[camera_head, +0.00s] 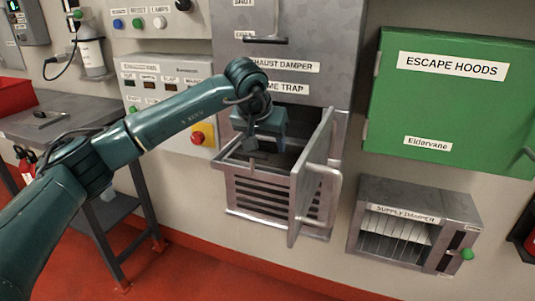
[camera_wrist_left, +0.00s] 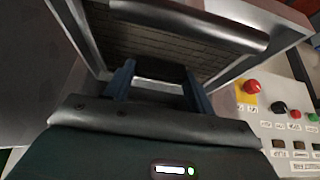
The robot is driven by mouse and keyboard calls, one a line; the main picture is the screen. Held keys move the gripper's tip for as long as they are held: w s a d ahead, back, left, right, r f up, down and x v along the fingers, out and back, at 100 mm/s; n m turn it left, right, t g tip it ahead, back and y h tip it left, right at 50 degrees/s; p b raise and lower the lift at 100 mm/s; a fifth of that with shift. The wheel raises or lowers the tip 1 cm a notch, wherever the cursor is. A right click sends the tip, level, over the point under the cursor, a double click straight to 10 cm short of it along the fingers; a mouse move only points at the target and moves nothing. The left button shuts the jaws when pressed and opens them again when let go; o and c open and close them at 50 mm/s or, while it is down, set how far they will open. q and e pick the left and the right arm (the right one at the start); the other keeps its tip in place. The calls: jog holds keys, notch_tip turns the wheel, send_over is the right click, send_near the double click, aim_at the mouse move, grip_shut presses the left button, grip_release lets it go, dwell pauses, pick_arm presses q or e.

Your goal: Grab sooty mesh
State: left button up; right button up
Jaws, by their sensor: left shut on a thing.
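The sooty mesh (camera_wrist_left: 175,46) shows in the left wrist view as a dark, brownish gridded panel beyond my fingers. My left gripper (camera_wrist_left: 158,82) is shut on a dark part at its near edge, between two blue-grey fingers. In the head view my left gripper (camera_head: 253,150) points down into the open flame trap housing (camera_head: 268,203), a grey metal box with a slotted front. The mesh is hard to make out there, largely hidden by the gripper and shadow. My right gripper is in neither view.
The flame trap door (camera_head: 312,180) stands open to the right of my gripper, with a bar handle. A control panel with a red button (camera_head: 198,137) is at left. A supply damper box (camera_head: 413,226) and green escape hoods cabinet (camera_head: 450,100) are at right.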

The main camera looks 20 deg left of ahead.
pick_arm(q)
jog(key=shift+r, duration=0.1)
jog(key=c, duration=0.6)
jog(key=shift+o, duration=0.2)
